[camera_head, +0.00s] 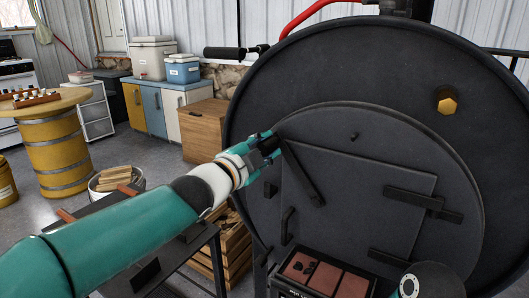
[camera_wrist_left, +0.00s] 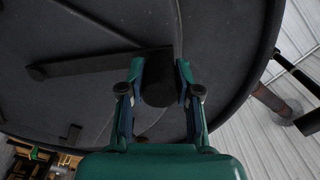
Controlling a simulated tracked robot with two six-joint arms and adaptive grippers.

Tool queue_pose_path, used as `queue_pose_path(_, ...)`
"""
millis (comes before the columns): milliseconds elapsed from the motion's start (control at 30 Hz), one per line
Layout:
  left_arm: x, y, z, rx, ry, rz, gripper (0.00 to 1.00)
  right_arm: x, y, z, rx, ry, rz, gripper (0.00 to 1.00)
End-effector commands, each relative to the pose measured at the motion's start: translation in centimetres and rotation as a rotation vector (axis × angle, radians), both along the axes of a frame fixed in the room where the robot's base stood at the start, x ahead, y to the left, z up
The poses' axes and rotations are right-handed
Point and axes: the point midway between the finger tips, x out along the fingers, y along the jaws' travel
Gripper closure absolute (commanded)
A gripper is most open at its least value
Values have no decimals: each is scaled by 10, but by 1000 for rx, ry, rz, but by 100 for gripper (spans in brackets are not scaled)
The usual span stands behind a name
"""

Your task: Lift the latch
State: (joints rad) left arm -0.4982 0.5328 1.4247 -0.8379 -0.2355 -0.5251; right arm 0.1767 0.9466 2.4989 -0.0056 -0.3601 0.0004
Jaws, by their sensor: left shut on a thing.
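The latch (camera_head: 302,174) is a dark bar on the stove's round front. It slants from its upper left end down to the right over the edge of the square door (camera_head: 365,190). My left gripper (camera_head: 268,146) is at the bar's upper left end. In the left wrist view the latch (camera_wrist_left: 100,64) runs across, and its thick dark round handle sits between the fingers of my left gripper (camera_wrist_left: 160,88). The fingers are shut on this handle from both sides. My right gripper is not in view.
A tray with reddish blocks (camera_head: 325,278) sits below the door. A dark handle (camera_head: 287,226) and hinges (camera_head: 422,204) stand out from the door. A dark table (camera_head: 150,270) is under my left arm. A wooden crate (camera_head: 232,250) stands below the stove's left side.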

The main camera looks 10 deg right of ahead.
Motion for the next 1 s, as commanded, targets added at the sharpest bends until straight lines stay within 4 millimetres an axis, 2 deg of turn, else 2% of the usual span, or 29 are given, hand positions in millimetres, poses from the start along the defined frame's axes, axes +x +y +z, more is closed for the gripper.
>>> queue_pose_path(367,-3,-6,0,8,-7,-10,100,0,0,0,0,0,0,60)
queue_pose_path(400,-3,-6,0,8,-7,-10,63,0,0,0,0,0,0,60)
queue_pose_path(533,-3,-5,0,7,-5,-9,42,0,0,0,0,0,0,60)
queue_pose_path(867,-2,-2,0,5,-4,-4,42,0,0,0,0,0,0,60)
queue_pose_path(1000,-8,4,1,5,-4,-4,42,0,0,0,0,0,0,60)
